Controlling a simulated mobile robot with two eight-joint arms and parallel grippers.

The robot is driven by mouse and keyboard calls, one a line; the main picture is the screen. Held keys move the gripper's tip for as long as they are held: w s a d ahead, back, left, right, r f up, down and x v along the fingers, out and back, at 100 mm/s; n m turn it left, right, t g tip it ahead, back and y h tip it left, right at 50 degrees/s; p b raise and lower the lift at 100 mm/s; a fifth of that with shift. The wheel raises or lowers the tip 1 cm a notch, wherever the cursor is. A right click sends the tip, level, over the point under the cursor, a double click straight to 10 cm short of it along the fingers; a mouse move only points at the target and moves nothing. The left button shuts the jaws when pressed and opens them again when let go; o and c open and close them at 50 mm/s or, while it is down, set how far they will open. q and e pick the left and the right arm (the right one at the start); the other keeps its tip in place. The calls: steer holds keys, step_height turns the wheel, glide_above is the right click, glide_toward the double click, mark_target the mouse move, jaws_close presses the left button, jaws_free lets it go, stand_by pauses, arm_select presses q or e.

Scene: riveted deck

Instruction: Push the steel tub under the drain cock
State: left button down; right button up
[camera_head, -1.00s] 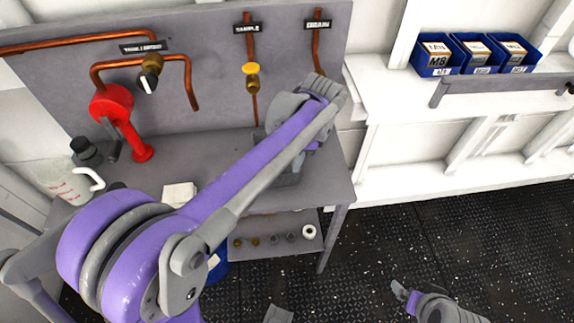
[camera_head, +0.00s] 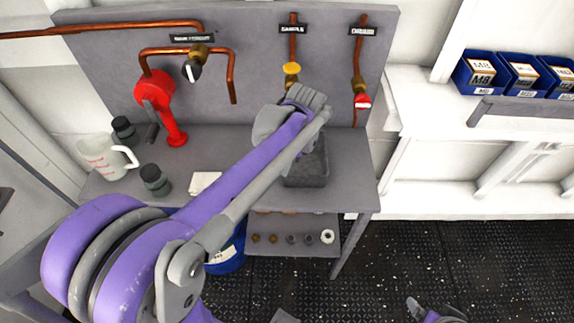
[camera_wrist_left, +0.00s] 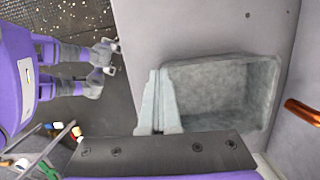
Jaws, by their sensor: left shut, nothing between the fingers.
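The steel tub (camera_head: 308,172) is a grey open box on the bench, partly hidden by my left arm in the head view. It shows empty in the wrist view (camera_wrist_left: 222,92). The drain cock (camera_head: 361,96), with a red and white handle, hangs under the DRAIN label, to the right of the tub in the head view. My left gripper (camera_wrist_left: 157,102) is shut and empty, its fingers close against one side of the tub; I cannot tell if they touch. My wrist hides the fingers in the head view. My right gripper (camera_wrist_left: 103,65) shows small; its jaws are unclear.
The sample cock (camera_head: 292,72) with a yellow handle is above my left wrist. A red pump (camera_head: 158,95), a jug (camera_head: 102,158) and dark jars (camera_head: 154,180) stand left on the bench. Blue bins (camera_head: 477,73) are on a shelf at right. Bench surface beside the tub looks clear.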

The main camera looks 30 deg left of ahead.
arm_select(q)
steer(key=shift+f, duration=0.25)
steer(key=shift+w+d, duration=0.15)
steer(key=shift+d, duration=0.1)
steer(key=w+d, duration=0.2)
steer(key=d, duration=0.2)
steer(key=w+d, duration=0.2)
steer(key=d, duration=0.2)
steer(key=w+d, duration=0.2)
steer(key=d, duration=0.1)
steer(key=shift+w+d, duration=0.2)
steer(key=shift+d, duration=0.2)
